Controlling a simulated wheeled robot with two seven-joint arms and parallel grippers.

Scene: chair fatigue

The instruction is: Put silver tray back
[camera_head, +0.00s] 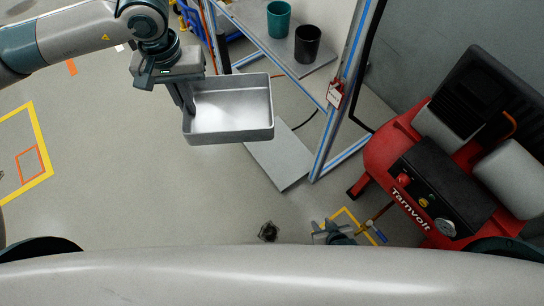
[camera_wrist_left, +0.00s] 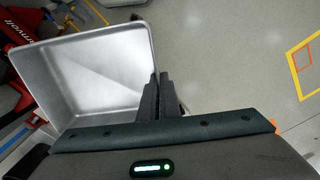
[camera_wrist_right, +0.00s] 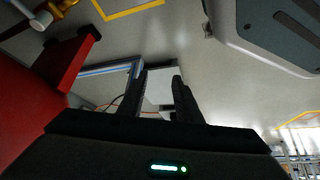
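The silver tray (camera_head: 235,108) is a shallow, empty metal box, held in the air near the shelf frame. My left gripper (camera_head: 189,106) is shut on its left wall in the head view. In the left wrist view the tray (camera_wrist_left: 85,85) fills the left side, and the fingers (camera_wrist_left: 160,95) pinch its right rim. My right gripper (camera_head: 335,232) is low in the head view, partly hidden by my own body. In the right wrist view its fingers (camera_wrist_right: 160,95) are apart with nothing between them.
A blue-edged metal frame (camera_head: 345,85) carries a shelf (camera_head: 262,32) with a teal cup (camera_head: 278,20) and a black cup (camera_head: 307,43). A grey lower board (camera_head: 280,160) lies beneath. A red compressor (camera_head: 385,150) stands at the right. The floor at left is clear.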

